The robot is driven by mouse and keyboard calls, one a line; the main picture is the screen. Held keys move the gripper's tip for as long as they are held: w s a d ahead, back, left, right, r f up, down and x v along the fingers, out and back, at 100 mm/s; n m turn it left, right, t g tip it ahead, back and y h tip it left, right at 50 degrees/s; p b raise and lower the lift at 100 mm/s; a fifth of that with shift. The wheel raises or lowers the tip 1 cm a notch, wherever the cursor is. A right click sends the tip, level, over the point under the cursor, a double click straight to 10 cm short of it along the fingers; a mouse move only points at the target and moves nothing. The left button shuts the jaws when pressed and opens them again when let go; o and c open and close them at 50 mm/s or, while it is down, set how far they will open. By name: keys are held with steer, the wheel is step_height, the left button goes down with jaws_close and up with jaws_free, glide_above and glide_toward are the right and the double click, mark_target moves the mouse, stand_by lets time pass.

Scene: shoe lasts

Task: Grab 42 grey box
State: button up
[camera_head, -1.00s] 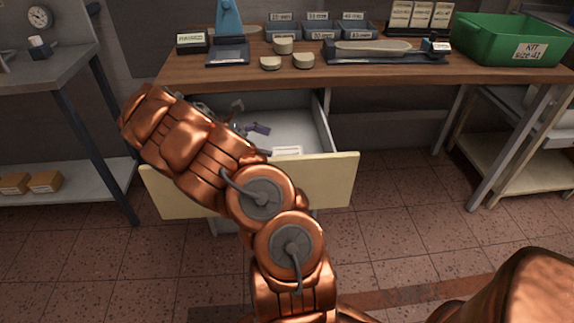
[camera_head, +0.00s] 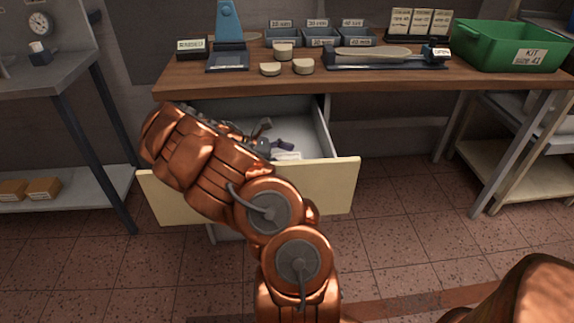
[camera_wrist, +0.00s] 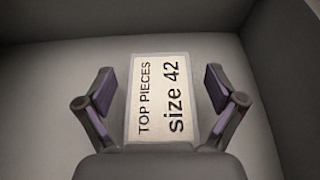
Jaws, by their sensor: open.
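A white label reading "TOP PIECES size 42" (camera_wrist: 158,95) lies between the fingers in the wrist view. The body of the grey box under it is hard to tell from the grey drawer floor. In the head view the pale label (camera_head: 285,156) shows inside the open drawer, near its front. My gripper (camera_wrist: 160,88) is open, with one purple-padded finger on each side of the label and gaps between. In the head view my gripper (camera_head: 272,142) is inside the drawer, partly hidden by my copper arm.
The open drawer (camera_head: 325,185) has a cream front and grey walls close around my gripper. The wooden bench top (camera_head: 400,77) is above it, holding labelled bins, pale blocks and a green "KIT size 41" crate (camera_head: 488,52).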

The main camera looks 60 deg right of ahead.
steer(key=c, duration=1.3)
steer(key=shift+r, duration=0.1)
steer(key=shift+c, duration=0.2)
